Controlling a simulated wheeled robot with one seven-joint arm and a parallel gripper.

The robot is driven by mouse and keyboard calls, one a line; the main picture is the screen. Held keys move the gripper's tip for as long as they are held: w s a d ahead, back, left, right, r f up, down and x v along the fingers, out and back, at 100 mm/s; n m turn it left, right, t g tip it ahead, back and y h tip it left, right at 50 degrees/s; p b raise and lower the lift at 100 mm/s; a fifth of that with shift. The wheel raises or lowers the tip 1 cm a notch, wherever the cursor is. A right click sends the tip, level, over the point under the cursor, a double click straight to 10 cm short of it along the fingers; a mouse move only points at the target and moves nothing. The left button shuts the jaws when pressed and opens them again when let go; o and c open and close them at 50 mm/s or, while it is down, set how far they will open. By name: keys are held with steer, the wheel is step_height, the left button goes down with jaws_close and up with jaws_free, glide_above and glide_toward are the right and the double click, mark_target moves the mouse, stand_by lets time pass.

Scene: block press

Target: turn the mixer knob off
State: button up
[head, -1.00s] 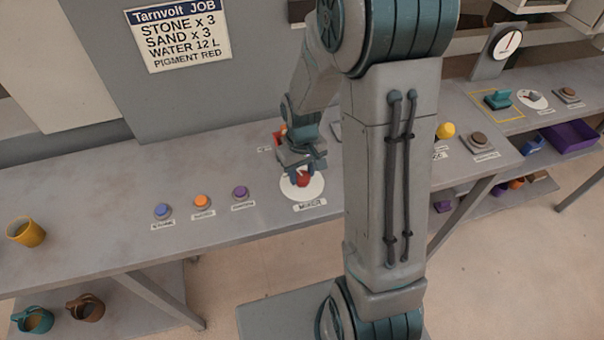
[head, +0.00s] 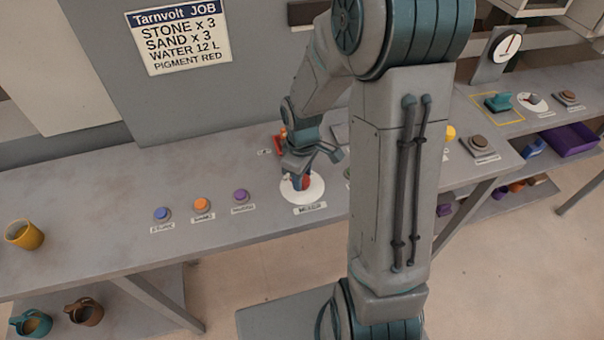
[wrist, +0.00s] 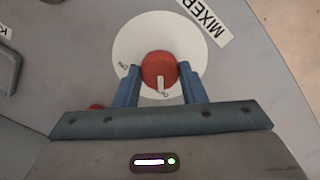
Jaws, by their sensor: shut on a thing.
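The red mixer knob (head: 307,182) sits on a round white plate (head: 316,191) on the grey bench, partly hidden by my gripper (head: 297,182) in the head view. In the wrist view the knob (wrist: 158,66) lies between the two blue fingers of my gripper (wrist: 160,73), which is shut on it from both sides. A white pointer mark on the knob points down in that picture, toward a small label on the white plate (wrist: 190,40). Another small label is at the plate's left edge. Both are too small to read surely.
Blue (head: 162,214), orange (head: 202,204) and purple (head: 241,196) buttons stand in a row left of the mixer plate. A yellow mug (head: 25,235) is at the bench's far left. A red thing (head: 280,142) is just behind my gripper.

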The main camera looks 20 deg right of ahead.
mark_target(303, 179)
stand_by(0.3)
steer(key=o, duration=1)
step_height(303, 179, up, 14)
steer(key=shift+f, duration=0.1)
steer(key=s+r+m+t, duration=0.3)
steer(key=s+m, duration=0.6)
steer(key=s, duration=0.5)
steer(key=shift+s+r, duration=0.25)
steer(key=shift+r, duration=0.15)
